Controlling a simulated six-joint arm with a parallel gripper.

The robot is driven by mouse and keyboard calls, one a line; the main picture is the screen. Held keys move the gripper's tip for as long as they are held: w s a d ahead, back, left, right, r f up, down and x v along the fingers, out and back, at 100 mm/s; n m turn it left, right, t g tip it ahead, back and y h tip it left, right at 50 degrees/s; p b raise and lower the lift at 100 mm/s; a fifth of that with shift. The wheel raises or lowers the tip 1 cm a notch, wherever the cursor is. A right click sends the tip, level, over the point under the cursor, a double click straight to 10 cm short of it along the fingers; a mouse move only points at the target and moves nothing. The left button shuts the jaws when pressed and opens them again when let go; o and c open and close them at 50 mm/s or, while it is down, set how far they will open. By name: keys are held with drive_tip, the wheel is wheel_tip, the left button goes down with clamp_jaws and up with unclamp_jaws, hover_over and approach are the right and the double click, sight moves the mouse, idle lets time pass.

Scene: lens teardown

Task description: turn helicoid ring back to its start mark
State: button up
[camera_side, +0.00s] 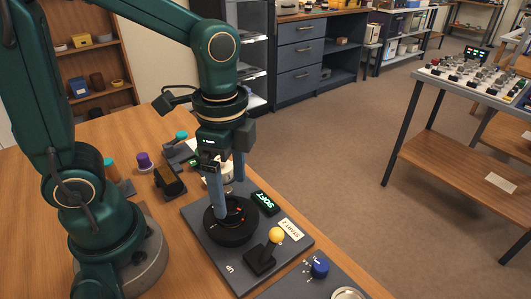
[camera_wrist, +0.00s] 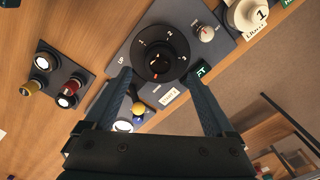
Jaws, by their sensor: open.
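The helicoid ring is a black round dial (camera_side: 231,229) on a grey board (camera_side: 218,260) in the side view. In the wrist view the ring (camera_wrist: 161,46) shows white numerals, small orange marks and a red mark near its lower edge. A cream label (camera_side: 291,230) reading "START 2" lies beside it. It also shows in the wrist view (camera_wrist: 168,97). My gripper (camera_side: 231,200) is open and points down over the ring. In the wrist view its fingers (camera_wrist: 160,76) straddle the ring's lower part; I cannot tell whether they touch it.
A lever with a yellow ball (camera_side: 276,235) stands close to the ring. A lit display (camera_side: 265,202) reads "SOFT". A blue knob (camera_side: 320,266) sits on another panel at the front right. A dark block (camera_side: 170,181) and a purple-topped piece (camera_side: 144,161) are to the left.

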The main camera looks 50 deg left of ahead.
sight(232, 205)
drive_tip(key=shift+f, duration=2.1)
drive_tip(key=c, duration=1.4)
